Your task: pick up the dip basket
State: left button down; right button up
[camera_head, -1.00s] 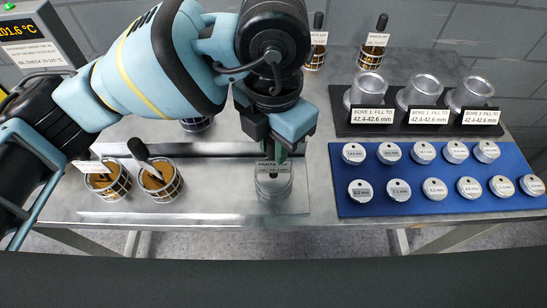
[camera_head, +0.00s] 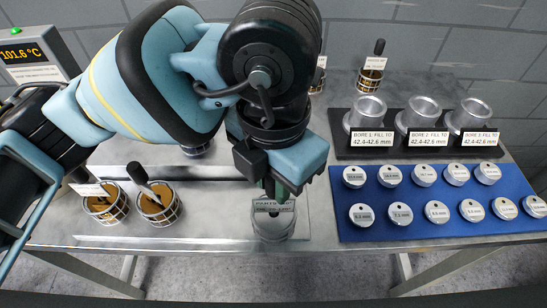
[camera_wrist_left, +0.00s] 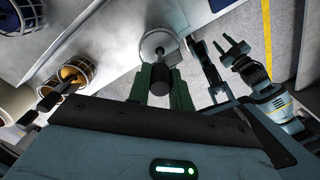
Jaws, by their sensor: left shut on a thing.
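The dip basket (camera_head: 273,224) is a small round metal pot with a label reading "PARTS DIP" at its top. It is at the front middle in the head view, overlapping the table's front edge in the picture. My left gripper (camera_head: 278,192) is directly above it, its green fingers shut on its upper part. In the left wrist view, the fingers (camera_wrist_left: 161,88) close on a dark grip, with the round metal basket (camera_wrist_left: 157,45) beyond. The label and fingers hide part of the basket. What seems to be my right gripper (camera_wrist_left: 230,48) shows small at the right; its opening is unclear.
Two gold caged cups (camera_head: 158,206) with dark handles stand at left. A blue tray (camera_head: 450,229) with several labelled round lids is at right, with a black rack (camera_head: 345,150) of metal cylinders behind it. A temperature display (camera_head: 24,54) reads 101.6 °C.

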pick_arm(q)
jog(key=s+r, duration=0.1)
jog(key=s, duration=1)
jog(key=shift+s+r, duration=0.15)
